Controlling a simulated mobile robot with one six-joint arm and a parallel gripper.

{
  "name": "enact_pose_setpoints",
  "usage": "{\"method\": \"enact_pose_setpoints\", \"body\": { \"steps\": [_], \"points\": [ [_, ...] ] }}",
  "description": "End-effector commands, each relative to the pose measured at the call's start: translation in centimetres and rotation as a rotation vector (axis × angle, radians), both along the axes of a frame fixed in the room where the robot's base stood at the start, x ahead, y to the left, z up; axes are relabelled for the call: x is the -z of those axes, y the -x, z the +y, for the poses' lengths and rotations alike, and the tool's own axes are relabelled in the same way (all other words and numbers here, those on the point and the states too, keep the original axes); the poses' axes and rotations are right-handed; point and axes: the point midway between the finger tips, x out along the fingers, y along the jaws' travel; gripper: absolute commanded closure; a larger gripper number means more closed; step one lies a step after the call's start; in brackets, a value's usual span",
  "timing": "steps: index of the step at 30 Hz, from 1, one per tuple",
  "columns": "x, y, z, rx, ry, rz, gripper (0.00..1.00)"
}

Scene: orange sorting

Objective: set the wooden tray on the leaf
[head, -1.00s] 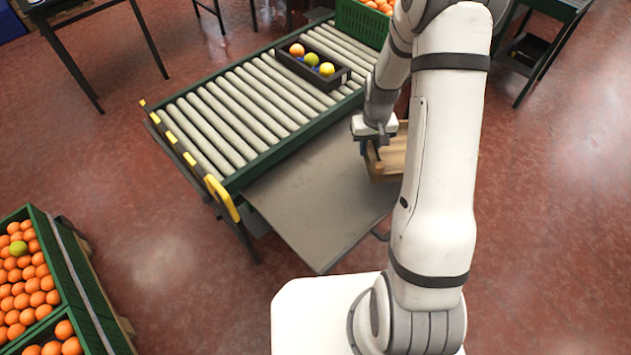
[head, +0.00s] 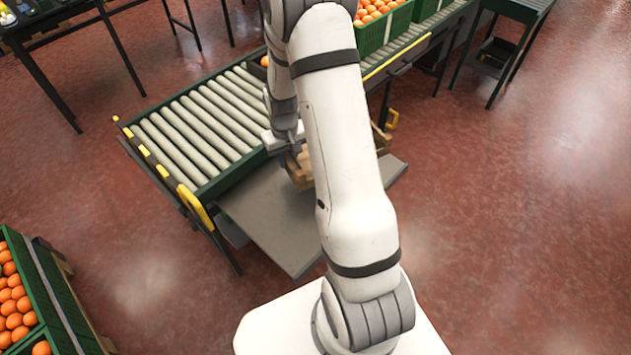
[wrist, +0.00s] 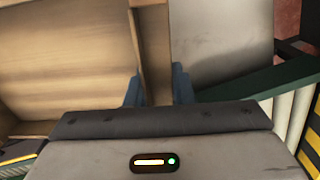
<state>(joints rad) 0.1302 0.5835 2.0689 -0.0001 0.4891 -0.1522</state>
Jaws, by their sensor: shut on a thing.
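The wooden tray (head: 301,181) shows in the head view on both sides of my arm, which hides its middle. The leaf (head: 272,222) is the flat grey panel along the near side of the roller conveyor. The tray appears over the leaf; whether it touches it I cannot tell. My gripper (wrist: 157,88) is shut on one wall of the tray, with a blue finger on each side. The tray's bare wooden floor (wrist: 62,55) fills the left of the wrist view. The grey leaf (wrist: 220,42) lies to the right of the gripped wall.
The roller conveyor (head: 190,128) with its green rail runs just behind the leaf. Green crates of oranges (head: 385,33) stand at its far end. More orange crates (head: 45,290) stand at lower left. The red floor at right is open.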

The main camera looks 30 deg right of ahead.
Motion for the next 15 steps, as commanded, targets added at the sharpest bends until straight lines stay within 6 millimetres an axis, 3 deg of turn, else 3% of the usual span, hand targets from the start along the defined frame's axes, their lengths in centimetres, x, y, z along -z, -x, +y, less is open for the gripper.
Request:
{"method": "enact_pose_setpoints", "body": {
  "steps": [15],
  "points": [
    [-0.2,7.8,4.5,-0.317,0.002,-0.002,1.0]
  ]
}}
